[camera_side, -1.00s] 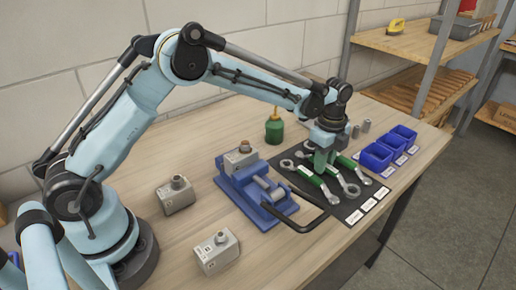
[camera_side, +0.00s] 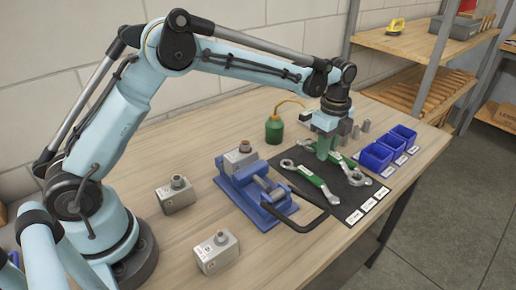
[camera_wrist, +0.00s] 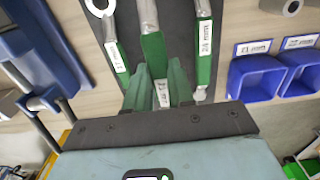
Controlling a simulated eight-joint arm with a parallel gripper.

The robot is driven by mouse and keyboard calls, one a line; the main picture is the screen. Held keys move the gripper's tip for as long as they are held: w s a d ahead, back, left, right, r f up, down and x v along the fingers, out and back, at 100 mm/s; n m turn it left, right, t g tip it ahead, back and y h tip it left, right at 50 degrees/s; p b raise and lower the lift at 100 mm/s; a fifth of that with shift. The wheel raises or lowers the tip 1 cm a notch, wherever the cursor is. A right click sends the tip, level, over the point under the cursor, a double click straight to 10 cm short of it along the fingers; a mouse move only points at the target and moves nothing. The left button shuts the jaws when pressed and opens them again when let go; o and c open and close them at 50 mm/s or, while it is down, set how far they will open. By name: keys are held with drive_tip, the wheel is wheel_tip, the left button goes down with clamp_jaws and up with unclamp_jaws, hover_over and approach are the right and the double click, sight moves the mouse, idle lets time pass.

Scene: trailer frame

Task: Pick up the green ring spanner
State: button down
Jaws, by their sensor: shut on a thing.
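My gripper (camera_side: 323,152) is over the dark mat (camera_side: 352,201), its fingers pointing down. In the wrist view, my gripper (camera_wrist: 161,90) is shut on the middle green-handled spanner (camera_wrist: 152,48). A white label on that handle shows between the fingers; both its ends are cut off or hidden. A second green-handled spanner (camera_wrist: 112,45) is on the left, and a third (camera_wrist: 203,50) on the right. In the side view, a green-handled spanner (camera_side: 318,182) lies on the front of the mat and another (camera_side: 351,168) behind it. The held spanner is mostly hidden there.
A blue vice (camera_side: 258,190) with a dark bar handle stands left of the mat. Blue bins (camera_side: 376,157) line the right side, and small sockets (camera_side: 366,125) stand behind. A green oil can (camera_side: 274,129) is at the back. Grey blocks (camera_side: 217,252) sit front left.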

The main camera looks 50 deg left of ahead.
drive_tip(key=s+d+r, duration=0.6)
drive_tip(key=s+d, duration=0.1)
drive_tip(key=d, duration=0.2)
drive_tip(key=shift+s+r, duration=0.2)
drive_tip(key=shift+r, duration=0.1)
drive_tip(key=c, duration=1.5)
unclamp_jaws()
clamp_jaws()
drive_tip(key=s+a+r+n, duration=0.1)
drive_tip(key=s+a+n, duration=0.1)
drive_tip(key=s+a, duration=0.3)
drive_tip(key=s+a+r+n, duration=0.2)
drive_tip(key=s+a, duration=0.3)
drive_tip(key=a, duration=0.8)
drive_tip(key=s+a+r+n, duration=0.2)
drive_tip(key=s+a, duration=0.2)
drive_tip(key=a, duration=0.5)
drive_tip(key=shift+s+a+r, duration=0.2)
drive_tip(key=shift+s+r, duration=0.05)
drive_tip(key=shift+s, duration=0.15)
